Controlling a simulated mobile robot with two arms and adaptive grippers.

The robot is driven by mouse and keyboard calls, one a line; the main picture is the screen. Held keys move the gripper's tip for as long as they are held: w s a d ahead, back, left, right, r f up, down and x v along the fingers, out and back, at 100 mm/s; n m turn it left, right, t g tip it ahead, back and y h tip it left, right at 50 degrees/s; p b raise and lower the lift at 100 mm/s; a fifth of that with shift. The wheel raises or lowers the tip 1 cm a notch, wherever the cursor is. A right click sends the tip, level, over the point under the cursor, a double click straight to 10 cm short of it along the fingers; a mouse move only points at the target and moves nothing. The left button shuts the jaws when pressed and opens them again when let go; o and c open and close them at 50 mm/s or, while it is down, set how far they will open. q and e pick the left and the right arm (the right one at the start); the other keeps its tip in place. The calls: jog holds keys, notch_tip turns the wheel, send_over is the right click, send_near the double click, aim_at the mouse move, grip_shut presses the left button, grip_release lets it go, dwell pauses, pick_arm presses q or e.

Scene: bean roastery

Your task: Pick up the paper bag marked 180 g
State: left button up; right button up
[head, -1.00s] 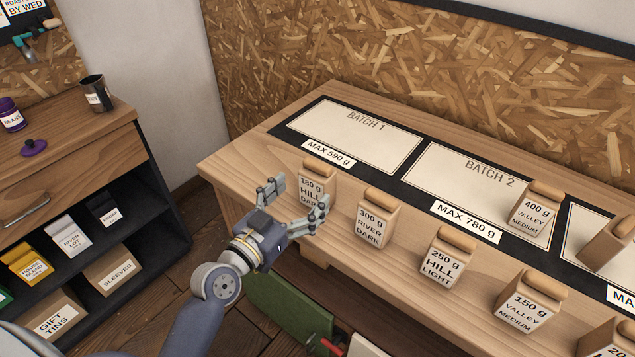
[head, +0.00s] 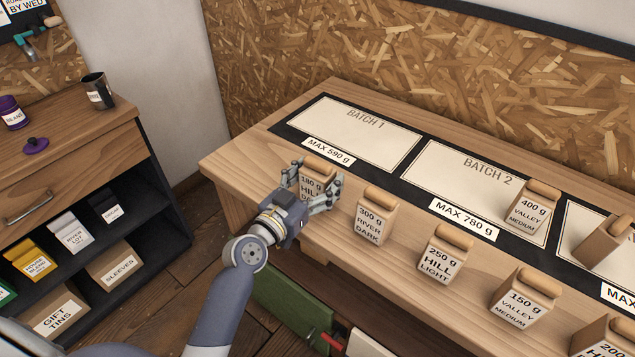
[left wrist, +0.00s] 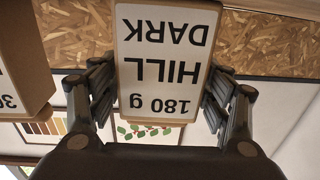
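The paper bag marked 180 g (head: 316,174), labelled Hill Dark, stands upright at the left end of the bench's bag row. My left gripper (head: 314,180) is at this bag, with one finger on each side of it. In the left wrist view the bag (left wrist: 165,65) fills the middle, its label upside down, between the fingers. The fingers look open, with little room beside the bag; firm contact does not show. The lower part of the bag is partly hidden by the gripper in the head view. My right gripper is not in view.
The 300 g River Dark bag (head: 375,215) stands close to the right. The 250 g bag (head: 445,252), 150 g bag (head: 525,297) and others follow. The Batch 1 mat (head: 365,130) behind is bare; the 400 g bag (head: 535,207) stands on the Batch 2 mat (head: 470,175).

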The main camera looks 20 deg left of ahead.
pick_arm(q)
jog(key=c, duration=0.7)
jog(key=shift+o, duration=0.2)
